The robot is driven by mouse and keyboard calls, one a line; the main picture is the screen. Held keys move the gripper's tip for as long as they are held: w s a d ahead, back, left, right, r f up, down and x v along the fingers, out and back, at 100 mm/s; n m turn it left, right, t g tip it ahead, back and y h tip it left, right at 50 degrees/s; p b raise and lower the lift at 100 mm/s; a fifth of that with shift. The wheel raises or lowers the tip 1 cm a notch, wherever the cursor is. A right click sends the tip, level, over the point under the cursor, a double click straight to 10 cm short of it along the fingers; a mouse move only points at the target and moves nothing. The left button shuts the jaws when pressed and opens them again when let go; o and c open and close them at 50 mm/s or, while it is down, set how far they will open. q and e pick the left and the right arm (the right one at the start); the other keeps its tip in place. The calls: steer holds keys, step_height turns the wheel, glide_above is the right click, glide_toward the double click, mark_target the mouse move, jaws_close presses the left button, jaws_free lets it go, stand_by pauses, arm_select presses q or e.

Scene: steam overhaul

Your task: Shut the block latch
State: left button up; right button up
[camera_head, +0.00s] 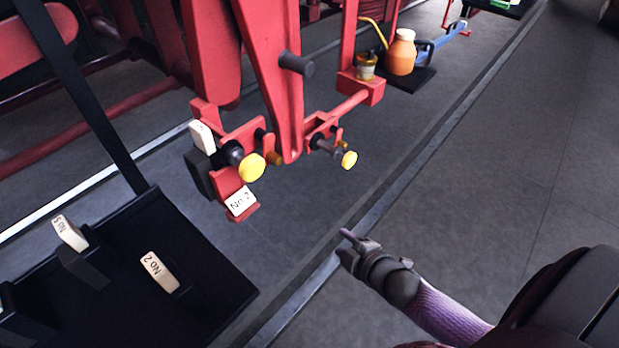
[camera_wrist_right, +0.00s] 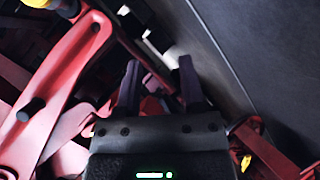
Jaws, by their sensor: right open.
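A red hanger arm (camera_head: 266,75) comes down to a red bracket at its foot. Two yellow-knobbed dark pins sit there: a left knob (camera_head: 251,167) beside a dark block (camera_head: 199,174), and a right knob (camera_head: 349,160). I cannot tell for certain which part is the block latch, or whether it is open. My right gripper (camera_head: 350,243) is below and right of the knobs, apart from them. It is open and empty; its two dark fingers also show in the right wrist view (camera_wrist_right: 159,88). My left gripper is out of view.
A black tray (camera_head: 215,275) with white tags, one reading No 2 (camera_head: 158,271), stands at lower left. An orange jug (camera_head: 401,53) and a small jar (camera_head: 366,67) are at the back. A blue tool (camera_head: 446,38) lies behind. The grey floor at right is clear.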

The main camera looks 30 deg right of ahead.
steer(key=w+a+r+n+t+y, duration=0.2)
steer(key=w+r+n, duration=0.1)
steer(key=r, duration=0.5)
steer(key=n+t+y, duration=0.3)
steer(key=n, duration=0.3)
glide_toward(280, 163)
steer(key=w, duration=0.3)
steer(key=b+x, duration=0.1)
steer(key=x, duration=0.2)
steer(key=b+x, duration=0.1)
steer(key=x, duration=0.2)
steer(key=shift+w+a+r, duration=0.2)
steer(key=shift+a, duration=0.35)
jaws_close()
